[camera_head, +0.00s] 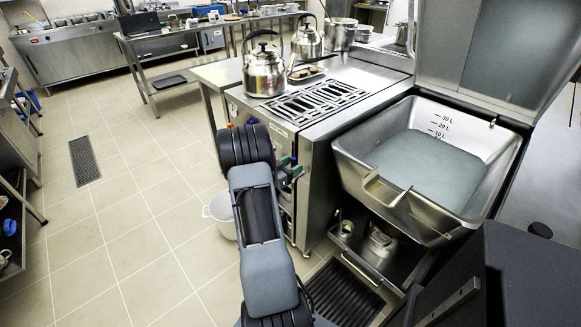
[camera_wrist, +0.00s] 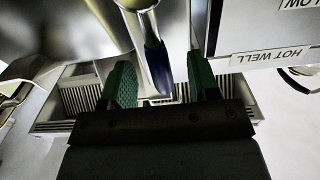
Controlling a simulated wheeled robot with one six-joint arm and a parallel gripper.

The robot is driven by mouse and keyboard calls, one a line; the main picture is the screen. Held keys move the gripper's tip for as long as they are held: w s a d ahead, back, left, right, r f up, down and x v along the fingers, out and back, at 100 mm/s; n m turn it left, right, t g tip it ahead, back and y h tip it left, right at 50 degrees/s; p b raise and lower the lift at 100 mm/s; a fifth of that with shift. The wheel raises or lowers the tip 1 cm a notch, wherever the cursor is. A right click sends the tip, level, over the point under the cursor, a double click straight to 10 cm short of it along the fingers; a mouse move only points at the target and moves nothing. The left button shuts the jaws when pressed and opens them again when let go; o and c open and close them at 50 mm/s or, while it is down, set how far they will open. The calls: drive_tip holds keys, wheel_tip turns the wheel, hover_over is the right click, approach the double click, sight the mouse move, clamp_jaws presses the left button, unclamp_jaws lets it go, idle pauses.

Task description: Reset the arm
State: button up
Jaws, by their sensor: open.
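My gripper (camera_head: 290,169) is at the front of the steel cooking unit (camera_head: 308,165), below the stove top, with its green fingertips showing past my arm. In the wrist view my gripper (camera_wrist: 161,85) is open, with one green finger on each side. A metal bar with a dark blue tip (camera_wrist: 157,68) shows between the fingers. I cannot tell whether a finger touches it. A panel labelled HOT WELL (camera_wrist: 272,56) is close on the right in the wrist view.
Kettles (camera_head: 265,75) stand on the stove top. A tilting pan (camera_head: 440,165) with grey liquid is at the right, its lid raised. A white bucket (camera_head: 222,214) stands on the floor beside my arm. The tiled floor (camera_head: 120,220) at left is mostly clear.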

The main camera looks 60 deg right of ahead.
drive_tip(key=shift+c, duration=0.4)
drive_tip(key=c, duration=0.9)
drive_tip(key=shift+c, duration=0.2)
drive_tip(key=w+d+f+n, duration=0.2)
drive_tip(key=w+n, duration=0.3)
drive_tip(key=n, duration=0.7)
drive_tip(key=shift+w+f, duration=0.4)
drive_tip(key=shift+f, duration=0.5)
drive_tip(key=shift+s+f, duration=0.1)
idle(4.3)
